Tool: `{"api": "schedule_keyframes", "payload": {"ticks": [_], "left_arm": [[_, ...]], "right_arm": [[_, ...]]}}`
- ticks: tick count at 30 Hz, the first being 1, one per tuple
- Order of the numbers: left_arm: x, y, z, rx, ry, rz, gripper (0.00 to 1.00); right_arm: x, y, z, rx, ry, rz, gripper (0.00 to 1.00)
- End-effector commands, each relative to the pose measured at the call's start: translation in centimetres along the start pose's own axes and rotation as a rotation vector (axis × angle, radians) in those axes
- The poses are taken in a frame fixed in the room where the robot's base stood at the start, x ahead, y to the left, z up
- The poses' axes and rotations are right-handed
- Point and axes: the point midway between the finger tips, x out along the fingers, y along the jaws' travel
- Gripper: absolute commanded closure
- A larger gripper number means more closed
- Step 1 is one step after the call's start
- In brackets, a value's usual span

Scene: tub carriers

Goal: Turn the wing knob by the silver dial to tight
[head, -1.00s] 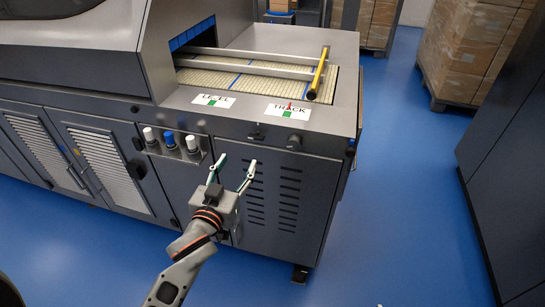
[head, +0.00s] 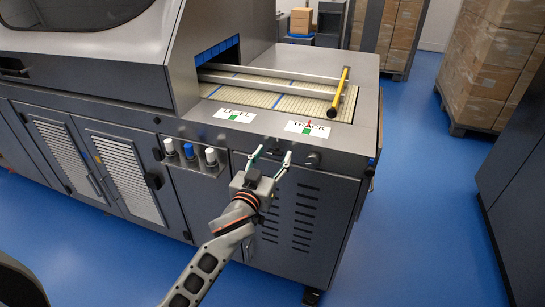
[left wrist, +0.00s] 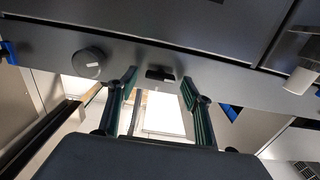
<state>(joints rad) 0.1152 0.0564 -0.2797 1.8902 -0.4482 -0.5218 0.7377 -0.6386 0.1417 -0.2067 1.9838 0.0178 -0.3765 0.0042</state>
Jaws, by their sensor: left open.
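The wing knob (left wrist: 160,74) is a small dark piece on the machine's front rail in the left wrist view. The silver dial (left wrist: 88,63), round and grey, sits on the same rail to its left there. In the head view the dial (head: 313,159) is under the TRACK label, right of my left gripper (head: 273,156). My left gripper is open and empty, its two green-lined fingers (left wrist: 159,82) apart, with the wing knob showing between the fingertips. I see no clear contact. The knob is partly lost behind the fingers in the head view. My right gripper is in neither view.
White and blue capped knobs (head: 189,152) stand on a bracket left of my gripper. A yellow-black bar (head: 340,92) lies across the conveyor rails above. LEVEL (head: 236,115) and TRACK (head: 307,128) labels are on the top edge.

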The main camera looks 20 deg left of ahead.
Motion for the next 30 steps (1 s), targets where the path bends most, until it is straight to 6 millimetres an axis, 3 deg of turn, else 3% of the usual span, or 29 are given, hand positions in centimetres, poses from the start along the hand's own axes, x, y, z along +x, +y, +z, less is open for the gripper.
{"api": "schedule_keyframes", "payload": {"ticks": [7, 12, 22, 30], "left_arm": [[0.1, 0.0, 0.0, 0.001, 0.000, 0.000, 0.50], [0.1, 0.0, 0.0, 0.001, 0.000, 0.000, 0.89], [0.1, 0.0, -0.1, 0.024, 0.001, 0.000, 0.89], [0.1, 0.1, -0.4, 0.161, 0.002, 0.000, 0.89]], "right_arm": [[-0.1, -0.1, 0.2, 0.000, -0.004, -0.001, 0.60], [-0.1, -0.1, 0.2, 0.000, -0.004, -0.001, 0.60], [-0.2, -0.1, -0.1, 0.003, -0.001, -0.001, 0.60], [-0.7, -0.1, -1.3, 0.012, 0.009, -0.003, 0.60]]}}
